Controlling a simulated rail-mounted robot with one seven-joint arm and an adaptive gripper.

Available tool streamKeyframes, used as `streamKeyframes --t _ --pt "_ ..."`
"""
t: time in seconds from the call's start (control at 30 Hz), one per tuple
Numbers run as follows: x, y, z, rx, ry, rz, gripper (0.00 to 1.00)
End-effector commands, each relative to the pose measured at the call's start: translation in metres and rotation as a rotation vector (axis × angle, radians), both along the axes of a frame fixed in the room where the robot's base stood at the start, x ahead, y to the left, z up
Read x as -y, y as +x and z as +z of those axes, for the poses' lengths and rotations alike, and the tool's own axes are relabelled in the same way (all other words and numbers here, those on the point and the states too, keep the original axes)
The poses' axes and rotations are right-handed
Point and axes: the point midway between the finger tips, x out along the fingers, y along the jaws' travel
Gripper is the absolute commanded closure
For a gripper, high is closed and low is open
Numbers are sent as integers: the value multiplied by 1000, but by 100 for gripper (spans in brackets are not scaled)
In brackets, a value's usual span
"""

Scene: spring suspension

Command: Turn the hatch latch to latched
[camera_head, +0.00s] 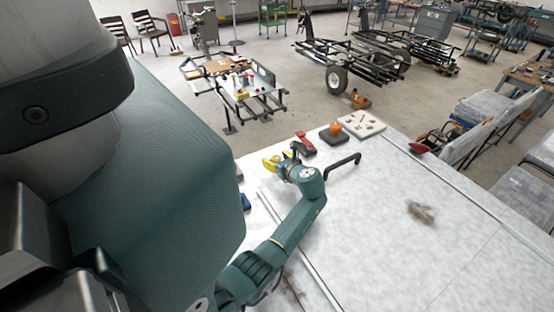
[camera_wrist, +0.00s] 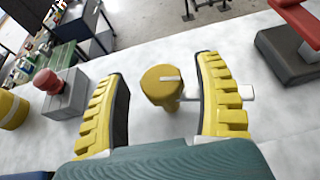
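A yellow round knob with a white line on its top, seemingly the hatch latch (camera_wrist: 162,88), stands on a stem on the pale surface in the wrist view. My gripper (camera_wrist: 163,74) is open, with one yellow finger on each side of the knob and visible gaps between. A small white piece (camera_wrist: 246,92) shows just right of the right finger; whether it belongs to the latch I cannot tell. In the head view my gripper (camera_head: 277,160) is at the table's far left edge, and the knob cannot be told from the yellow fingers.
A red lever on a dark base (camera_wrist: 290,55) stands right of the gripper. A red button on a grey block (camera_wrist: 63,95) and a yellow cylinder (camera_wrist: 10,110) are left. A black handle (camera_head: 343,165), orange knob (camera_head: 335,128) and pale board (camera_head: 361,124) stand nearby. The table's right is mostly clear.

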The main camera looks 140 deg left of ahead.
Motion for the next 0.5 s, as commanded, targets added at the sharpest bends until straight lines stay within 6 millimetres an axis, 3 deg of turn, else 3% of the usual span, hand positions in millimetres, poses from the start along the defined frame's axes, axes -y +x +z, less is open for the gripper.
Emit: streamKeyframes --t 0.27,0.37,0.5 --pt "0 3 3 -2 2 -1 31" --pt "2 16 8 -2 4 -3 31" --pt "8 46 20 -2 4 -6 31"
